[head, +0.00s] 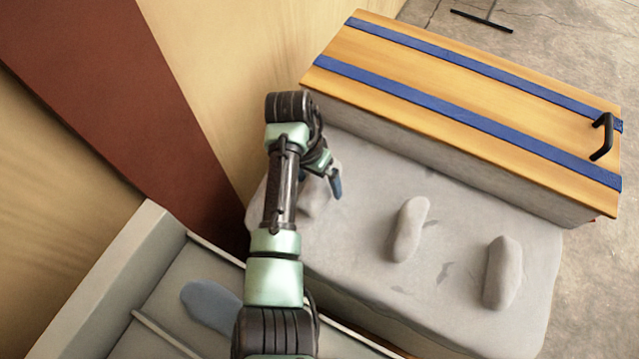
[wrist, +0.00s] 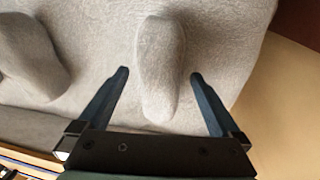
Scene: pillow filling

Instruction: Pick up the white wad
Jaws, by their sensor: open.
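A pale grey-white, elongated wad (wrist: 160,45) lies on a grey padded slab between the two fingers of my gripper (wrist: 159,75) in the wrist view. The fingers are open, one on each side, with visible gaps to the wad. In the head view my gripper (head: 333,184) is over the left end of the slab, and that wad (head: 313,202) is partly hidden by my arm. A similar wad (head: 409,229) lies in the middle of the slab and another (head: 502,272) to the right. One neighbouring wad (wrist: 28,50) also shows at the left of the wrist view.
The grey slab (head: 450,300) has bare room between the wads. A wooden-topped box (head: 460,95) with blue straps and a black handle stands along its back edge. A grey tray (head: 125,275) at the lower left holds a flat blue-grey piece (head: 208,305). A wall rises at the left.

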